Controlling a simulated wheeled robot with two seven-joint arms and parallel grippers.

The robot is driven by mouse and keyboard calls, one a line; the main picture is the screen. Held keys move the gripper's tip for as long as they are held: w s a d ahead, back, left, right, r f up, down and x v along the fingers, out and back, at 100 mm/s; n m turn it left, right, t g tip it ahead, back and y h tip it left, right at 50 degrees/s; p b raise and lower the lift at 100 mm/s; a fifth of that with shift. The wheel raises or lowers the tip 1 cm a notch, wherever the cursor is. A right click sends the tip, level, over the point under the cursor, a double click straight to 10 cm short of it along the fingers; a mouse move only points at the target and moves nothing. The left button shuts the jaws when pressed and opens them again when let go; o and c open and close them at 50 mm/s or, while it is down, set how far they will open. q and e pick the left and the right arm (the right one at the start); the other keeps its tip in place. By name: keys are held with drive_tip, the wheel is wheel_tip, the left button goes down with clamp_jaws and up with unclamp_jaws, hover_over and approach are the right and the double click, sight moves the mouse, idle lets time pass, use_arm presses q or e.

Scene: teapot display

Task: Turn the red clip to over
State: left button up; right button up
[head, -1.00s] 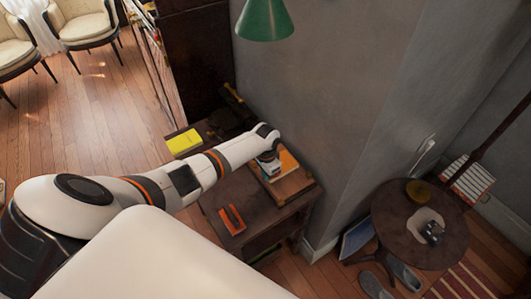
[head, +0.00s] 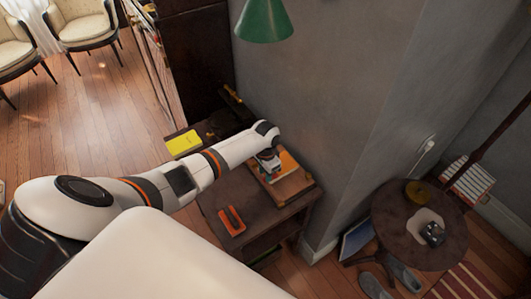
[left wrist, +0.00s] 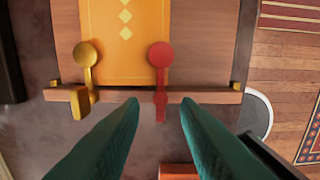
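The red clip (left wrist: 160,58) is in the left wrist view. Its round end lies over the lower right edge of an orange book or board (left wrist: 125,35), and its stem runs down across a wooden ledge (left wrist: 215,96). A gold clip (left wrist: 88,55) sits to its left, its round end beside the orange board's lower left edge. My left gripper (left wrist: 158,108) is open, its teal fingertips apart on either side of the red clip's lower stem, with nothing visibly gripped. In the head view the left gripper (head: 268,160) is over the wooden stand (head: 296,184). My right gripper is not in view.
A dark table (head: 262,215) carries the stand, an orange-red object (head: 231,220) in front and a yellow book (head: 183,142) at left. A grey wall (head: 310,90) rises close behind. A round table (head: 400,240) stands at right.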

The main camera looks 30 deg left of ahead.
use_arm(q)
wheel_tip(320, 180, up, 11)
drive_tip(key=b, duration=0.1)
drive_tip(key=shift+f, duration=0.2)
idle(0.4)
